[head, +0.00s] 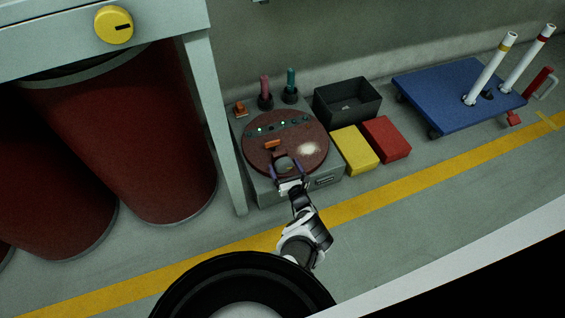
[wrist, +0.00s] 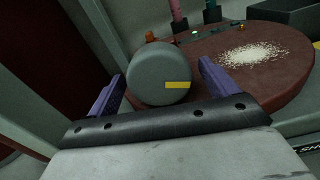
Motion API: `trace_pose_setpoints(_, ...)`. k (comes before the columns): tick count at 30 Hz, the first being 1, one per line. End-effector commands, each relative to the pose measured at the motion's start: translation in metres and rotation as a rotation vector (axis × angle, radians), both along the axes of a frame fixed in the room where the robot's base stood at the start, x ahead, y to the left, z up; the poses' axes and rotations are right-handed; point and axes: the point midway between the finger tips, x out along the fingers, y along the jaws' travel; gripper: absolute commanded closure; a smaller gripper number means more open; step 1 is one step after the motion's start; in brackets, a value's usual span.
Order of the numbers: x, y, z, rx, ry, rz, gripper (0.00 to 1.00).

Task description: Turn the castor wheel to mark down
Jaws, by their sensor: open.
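The castor wheel is a grey round disc (wrist: 150,72) with a yellow mark (wrist: 178,85) on its face. In the wrist view the mark runs from near the middle to the right edge of the face, so it points right. In the head view the wheel (head: 285,163) is small at the near edge of a brown round top, and its mark cannot be made out. My gripper (head: 287,173) is open, with purple fingers on either side of the wheel. In the wrist view a gap shows beside the right finger of the gripper (wrist: 161,74); contact on the left is unclear.
Yellow (head: 355,150) and red (head: 387,139) boxes and a black bin (head: 347,101) stand to the right. A bench leg (head: 218,130) and dark red drums (head: 150,140) stand left.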

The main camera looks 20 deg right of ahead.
Motion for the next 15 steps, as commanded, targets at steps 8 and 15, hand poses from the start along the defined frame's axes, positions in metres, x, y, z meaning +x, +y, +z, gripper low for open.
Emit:
trace_pose_setpoints(8, 0.0008, 0.0003, 0.0, 0.0, 0.0, -0.001, 0.14)
trace_pose_setpoints(15, 0.0009, 0.0002, 0.0001, 0.0, 0.0, 0.0, 0.35)
